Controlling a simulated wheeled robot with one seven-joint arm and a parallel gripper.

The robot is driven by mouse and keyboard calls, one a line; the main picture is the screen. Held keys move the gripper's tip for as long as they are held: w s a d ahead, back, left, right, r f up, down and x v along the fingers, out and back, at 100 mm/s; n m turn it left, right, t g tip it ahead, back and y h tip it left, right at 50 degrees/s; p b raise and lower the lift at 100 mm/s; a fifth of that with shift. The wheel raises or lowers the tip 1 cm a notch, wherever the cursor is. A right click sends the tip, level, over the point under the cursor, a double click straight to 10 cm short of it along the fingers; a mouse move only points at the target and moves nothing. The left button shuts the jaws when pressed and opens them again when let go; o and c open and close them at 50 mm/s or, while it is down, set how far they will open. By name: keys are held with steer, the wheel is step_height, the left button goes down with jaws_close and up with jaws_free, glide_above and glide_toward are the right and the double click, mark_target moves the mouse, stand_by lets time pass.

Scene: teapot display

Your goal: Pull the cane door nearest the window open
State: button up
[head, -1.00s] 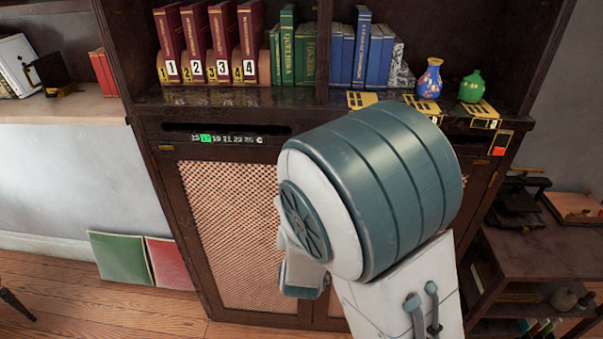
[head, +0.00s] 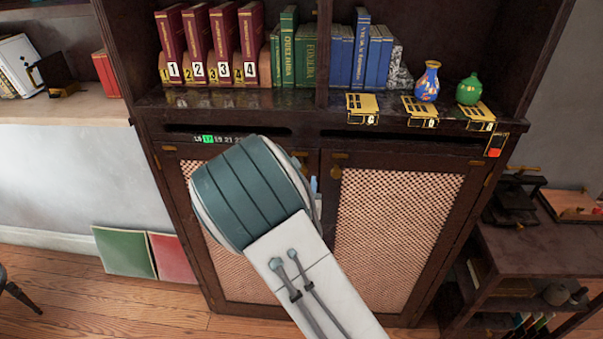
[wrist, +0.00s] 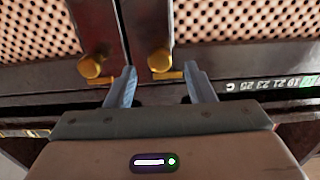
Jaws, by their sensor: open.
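Two dark wooden cabinet doors with cane panels stand side by side, both closed. The left cane door (head: 240,278) is partly hidden behind my arm, and the right cane door (head: 395,235) is mostly clear. In the wrist view, turned upside down, the left door's brass knob (wrist: 160,62) appears between the fingertips of my open gripper (wrist: 159,70). I cannot tell whether it touches them. The right door's brass knob (wrist: 90,68) lies outside the fingers, to the left; it also shows in the head view (head: 336,172). No window is in view.
Above the doors, a shelf carries red books (head: 225,45), blue books (head: 372,50), a blue vase (head: 427,82) and a green vase (head: 469,89). Green and red panels (head: 125,251) lean at the left wall. A low side shelf (head: 535,240) stands at the right.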

steer(key=shift+w, duration=1.45)
jaws_close()
